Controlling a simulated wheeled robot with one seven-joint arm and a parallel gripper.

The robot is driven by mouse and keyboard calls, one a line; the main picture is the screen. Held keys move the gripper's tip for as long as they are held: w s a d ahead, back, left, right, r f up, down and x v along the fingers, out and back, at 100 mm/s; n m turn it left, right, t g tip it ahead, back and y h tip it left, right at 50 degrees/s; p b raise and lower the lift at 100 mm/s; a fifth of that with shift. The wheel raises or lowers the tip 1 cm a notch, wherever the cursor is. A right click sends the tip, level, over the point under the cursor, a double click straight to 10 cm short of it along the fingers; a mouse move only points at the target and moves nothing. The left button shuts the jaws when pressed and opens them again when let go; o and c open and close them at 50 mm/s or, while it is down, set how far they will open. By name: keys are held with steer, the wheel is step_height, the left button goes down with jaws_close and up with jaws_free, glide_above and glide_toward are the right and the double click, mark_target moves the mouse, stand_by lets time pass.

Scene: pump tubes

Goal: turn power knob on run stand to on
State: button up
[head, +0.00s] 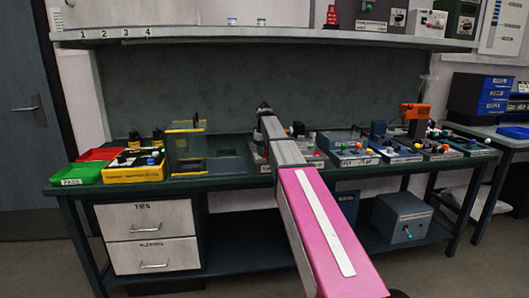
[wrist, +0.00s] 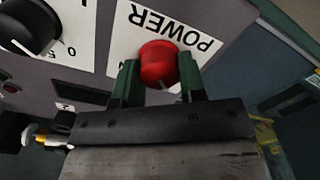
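The power knob (wrist: 158,64) is round and red in the wrist view. It sits on a white plate (wrist: 203,22) marked POWER, which appears upside down. My gripper (wrist: 158,78) has one dark green finger on each side of the knob, and the fingers appear to touch it. The knob's pointer and the ON mark cannot be made out. The plate is on a grey panel (wrist: 85,72), the face of the run stand. In the head view my arm reaches over the middle of the bench and hides the gripper and the knob.
A black dial (wrist: 28,25) with numbers is at the upper left of the wrist view. In the head view, red and green trays (head: 85,172) and a yellow-edged box (head: 135,165) stand on the left of the bench (head: 230,183). Several small units (head: 352,158) stand right of my arm.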

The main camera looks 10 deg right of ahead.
steer(key=shift+m, duration=0.3)
steer(key=m, duration=0.3)
steer(key=shift+m, duration=0.3)
steer(key=m, duration=0.4)
steer(key=shift+d, duration=0.1)
steer(key=m, duration=0.9)
steer(key=shift+m, duration=0.3)
steer(key=o, duration=0.9)
